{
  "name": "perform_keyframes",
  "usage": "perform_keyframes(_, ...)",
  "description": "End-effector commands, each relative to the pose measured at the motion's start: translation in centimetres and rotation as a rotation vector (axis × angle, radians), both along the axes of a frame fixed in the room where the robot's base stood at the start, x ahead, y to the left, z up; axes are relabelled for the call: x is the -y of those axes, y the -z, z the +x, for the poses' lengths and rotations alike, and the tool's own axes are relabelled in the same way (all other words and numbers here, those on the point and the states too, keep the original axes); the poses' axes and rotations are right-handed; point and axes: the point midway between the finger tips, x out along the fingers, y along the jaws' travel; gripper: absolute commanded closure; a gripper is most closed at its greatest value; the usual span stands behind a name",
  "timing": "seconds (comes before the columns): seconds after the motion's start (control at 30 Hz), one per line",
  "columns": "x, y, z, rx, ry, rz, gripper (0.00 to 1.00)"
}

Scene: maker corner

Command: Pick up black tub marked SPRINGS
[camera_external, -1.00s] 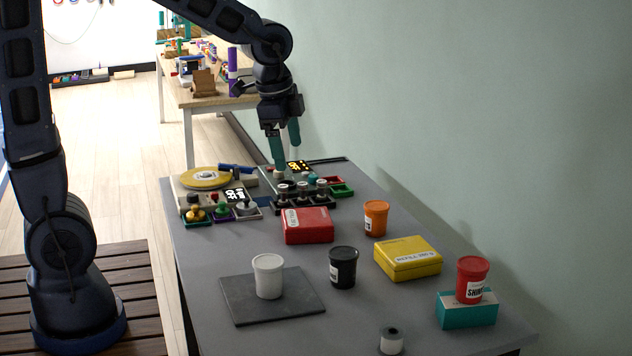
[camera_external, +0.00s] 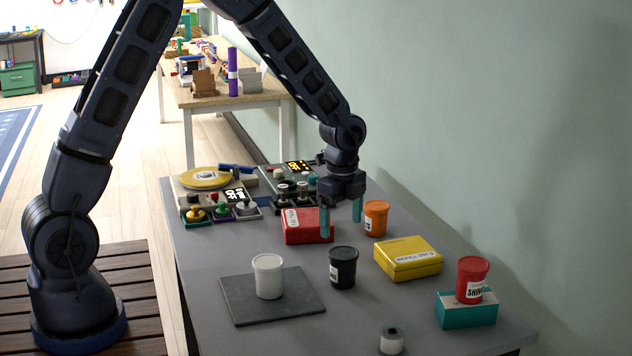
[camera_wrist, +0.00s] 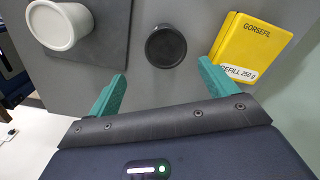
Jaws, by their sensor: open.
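The black tub (camera_external: 343,268) stands upright on the grey table, with a white label on its side that is too small to read here. In the wrist view the black tub (camera_wrist: 166,46) shows from above, its round lid ahead of the gap between my fingers. My gripper (camera_external: 341,222) is open and empty, above the table and behind the tub in the external view. Its two teal fingers (camera_wrist: 160,84) are spread apart and do not touch the tub.
A white tub (camera_external: 268,277) stands on a dark mat (camera_external: 236,302) left of the black tub. A yellow box (camera_external: 408,262) lies to the right. A red box (camera_external: 300,236) and orange tub (camera_external: 376,218) are behind. A red tub (camera_external: 472,279) stands on a teal box (camera_external: 467,311).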

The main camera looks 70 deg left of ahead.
Motion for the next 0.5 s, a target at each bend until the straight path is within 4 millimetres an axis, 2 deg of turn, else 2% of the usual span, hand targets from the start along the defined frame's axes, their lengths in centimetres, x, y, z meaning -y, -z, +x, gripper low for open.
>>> perform_keyframes(0.27,-0.2,2.1,0.2,-0.005,0.014,-0.003,0.15)
perform_keyframes(0.5,-0.2,5.5,0.3,-0.005,0.013,-0.003,0.15)
